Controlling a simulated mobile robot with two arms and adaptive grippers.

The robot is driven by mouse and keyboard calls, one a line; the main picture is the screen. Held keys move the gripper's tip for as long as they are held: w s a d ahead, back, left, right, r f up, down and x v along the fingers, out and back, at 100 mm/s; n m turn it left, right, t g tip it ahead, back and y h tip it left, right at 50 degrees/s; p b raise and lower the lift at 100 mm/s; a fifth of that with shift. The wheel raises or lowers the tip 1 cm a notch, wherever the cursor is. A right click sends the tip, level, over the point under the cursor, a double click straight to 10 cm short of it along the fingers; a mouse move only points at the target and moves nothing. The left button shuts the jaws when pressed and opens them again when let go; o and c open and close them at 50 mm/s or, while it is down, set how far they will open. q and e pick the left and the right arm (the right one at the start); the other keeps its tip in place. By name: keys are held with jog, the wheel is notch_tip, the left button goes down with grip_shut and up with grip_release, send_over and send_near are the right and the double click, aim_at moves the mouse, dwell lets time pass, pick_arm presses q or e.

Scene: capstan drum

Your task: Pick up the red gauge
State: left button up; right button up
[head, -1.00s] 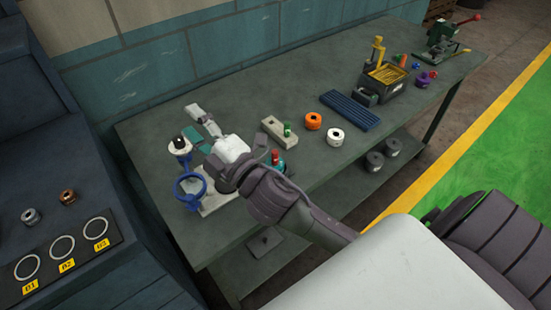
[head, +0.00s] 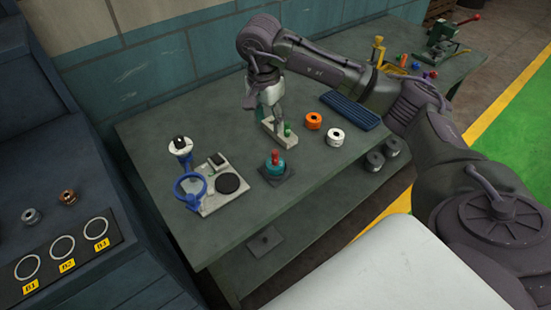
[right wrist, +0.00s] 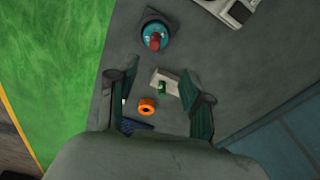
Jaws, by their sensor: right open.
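The red gauge (head: 275,156) is a short red cylinder standing upright in the top of a teal drum (head: 274,168) on a dark square plate. It also shows in the right wrist view (right wrist: 154,41), beyond my fingers, in the teal drum (right wrist: 154,32). My right gripper (head: 262,104) points down over the pale block (head: 281,136), which holds a green gauge (head: 288,130). In the right wrist view my right gripper (right wrist: 160,98) has its fingers wide apart, with nothing held between them. My left gripper is not in view.
A pale stand with a black disc (head: 227,183) and a blue ring (head: 189,188) stand left of the drum. An orange ring (head: 314,121), a white ring (head: 335,137) and a blue ribbed tray (head: 352,110) lie to the right. The table front is mostly clear.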

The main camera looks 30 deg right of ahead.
aim_at(275, 152)
jog(key=f, duration=0.2)
jog(key=d+f+p, duration=0.1)
jog(key=f, duration=0.2)
jog(key=f+p, duration=0.1)
jog(key=f, duration=0.2)
jog(key=shift+w+d, duration=0.1)
jog(key=shift+d, duration=0.1)
jog(key=f+p, duration=0.2)
jog(key=f, duration=0.1)
jog(key=f+p, duration=0.1)
jog(key=f, duration=0.1)
jog(key=shift+s+d, duration=0.15)
jog(key=shift+s, duration=0.1)
jog(key=shift+f, duration=0.25)
grip_shut()
